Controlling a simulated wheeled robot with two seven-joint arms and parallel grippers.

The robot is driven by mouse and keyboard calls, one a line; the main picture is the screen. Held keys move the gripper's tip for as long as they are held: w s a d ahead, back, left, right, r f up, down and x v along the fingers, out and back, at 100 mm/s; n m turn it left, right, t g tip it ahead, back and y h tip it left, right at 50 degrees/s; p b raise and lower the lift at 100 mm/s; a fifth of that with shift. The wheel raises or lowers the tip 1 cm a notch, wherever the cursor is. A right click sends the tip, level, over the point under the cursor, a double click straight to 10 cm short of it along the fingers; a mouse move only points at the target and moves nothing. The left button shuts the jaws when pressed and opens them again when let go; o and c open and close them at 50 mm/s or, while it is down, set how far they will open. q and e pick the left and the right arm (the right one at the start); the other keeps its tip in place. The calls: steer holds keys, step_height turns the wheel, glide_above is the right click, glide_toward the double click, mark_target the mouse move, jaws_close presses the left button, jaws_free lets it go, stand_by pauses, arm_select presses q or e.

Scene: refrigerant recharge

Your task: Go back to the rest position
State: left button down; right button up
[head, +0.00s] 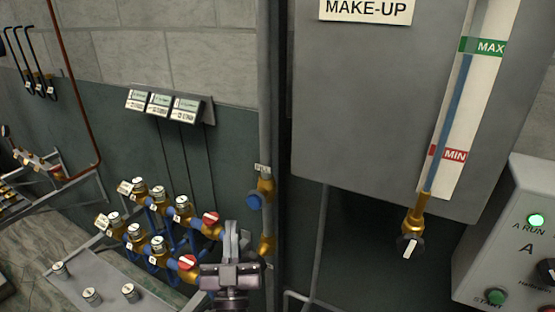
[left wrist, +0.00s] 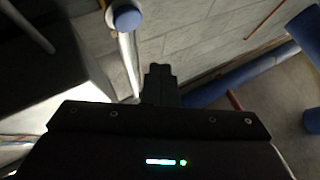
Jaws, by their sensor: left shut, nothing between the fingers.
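My left gripper (head: 236,240) shows at the bottom middle of the head view, shut and empty, pointing up in front of the valve manifold. Its shut fingers also show in the left wrist view (left wrist: 160,82). The brass and blue manifold (head: 160,232) with two red-handled valves stands behind and to the left of it. The gripper overlaps the right end of the manifold in the picture; I cannot tell whether they touch. My right gripper is not in view.
A grey vertical pipe with a blue-handled valve (head: 254,202) stands just beyond the gripper. The grey MAKE-UP tank (head: 350,110) with its sight gauge (head: 458,120) hangs to the right. A control panel (head: 525,240) is at the right edge. A metal plate (head: 110,292) with several silver knobs lies lower left.

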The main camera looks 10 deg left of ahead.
arm_select(q)
step_height(320, 180, down, 12)
steer(key=s+r+m+g+h, duration=0.15)
steer(key=g+h, duration=0.35)
steer(key=g, duration=0.5)
steer(key=s+a+f+m+g, duration=0.1)
steer(key=s+a+f+g, duration=0.1)
steer(key=s+f+g, duration=0.35)
steer(key=s+a+f+m+g, duration=0.25)
steer(key=s+g, duration=0.35)
steer(key=s, duration=0.5)
step_height(320, 180, down, 29)
steer(key=s+b, duration=0.2)
steer(key=s+a+f+g+b, duration=0.1)
steer(key=s+a+f+g, duration=0.1)
steer(key=s+f, duration=1.8)
steer(key=shift+a+f, duration=0.6)
steer(key=shift+f, duration=0.05)
